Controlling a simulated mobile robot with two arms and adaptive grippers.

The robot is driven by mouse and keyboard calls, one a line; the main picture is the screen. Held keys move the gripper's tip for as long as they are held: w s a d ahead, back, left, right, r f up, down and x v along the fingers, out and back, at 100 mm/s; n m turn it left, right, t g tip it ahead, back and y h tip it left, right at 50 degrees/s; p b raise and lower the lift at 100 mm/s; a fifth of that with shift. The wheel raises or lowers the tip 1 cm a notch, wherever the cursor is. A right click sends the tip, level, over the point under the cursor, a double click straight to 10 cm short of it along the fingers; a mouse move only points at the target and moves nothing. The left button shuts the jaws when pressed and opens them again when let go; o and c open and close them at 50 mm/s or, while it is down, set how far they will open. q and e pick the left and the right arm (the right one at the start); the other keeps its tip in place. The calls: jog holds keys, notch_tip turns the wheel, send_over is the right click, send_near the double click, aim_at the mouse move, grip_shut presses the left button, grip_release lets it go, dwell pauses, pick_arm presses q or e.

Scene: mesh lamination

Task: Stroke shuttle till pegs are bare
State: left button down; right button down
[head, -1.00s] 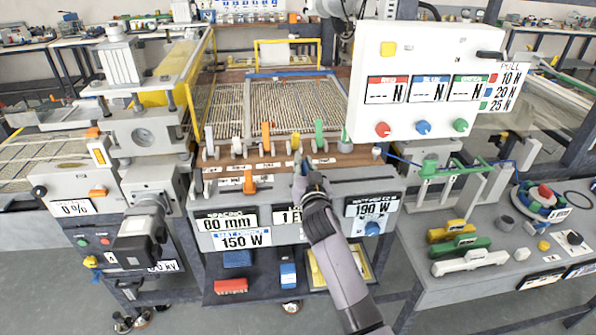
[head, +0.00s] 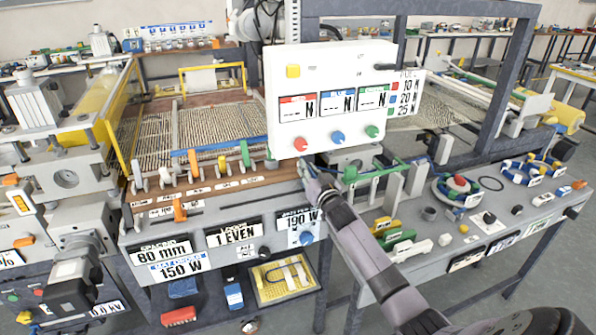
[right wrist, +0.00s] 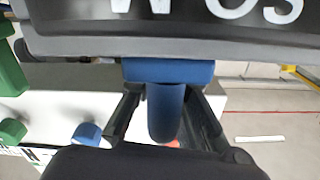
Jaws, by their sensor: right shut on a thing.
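A row of peg-like holders (head: 165,178) stands on the wooden front strip of the mesh bed. Among them are an orange upright (head: 193,160) and a green upright (head: 245,153). A blue bar (head: 215,149) lies along the near edge of the mesh (head: 222,122). My right gripper (head: 308,172) is at the right end of the front panel, below the white readout box. In the right wrist view its fingers are shut on a blue handle (right wrist: 166,112) with a wider blue block (right wrist: 168,71). I cannot tell whether this is the shuttle. My left gripper is out of view.
The white readout box (head: 330,62) hangs close above my right gripper. A side bench (head: 465,235) on the right holds yellow, green and white blocks (head: 405,243) and several rings. A green bracket (head: 370,172) stands just right of my gripper.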

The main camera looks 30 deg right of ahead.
jog(key=shift+d+r, duration=0.1)
jog(key=shift+d, duration=0.05)
jog(key=c, duration=1.6)
grip_release()
jog(key=shift+s+d, duration=0.1)
jog(key=shift+d, duration=0.05)
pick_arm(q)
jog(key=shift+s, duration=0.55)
pick_arm(e)
jog(key=shift+o, duration=0.2)
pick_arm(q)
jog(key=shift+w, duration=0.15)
pick_arm(e)
jog(key=shift+s+a, duration=0.1)
jog(key=shift+a, duration=0.1)
jog(key=v, duration=1.1)
jog(key=shift+s, duration=0.4)
jog(key=shift+a, duration=0.1)
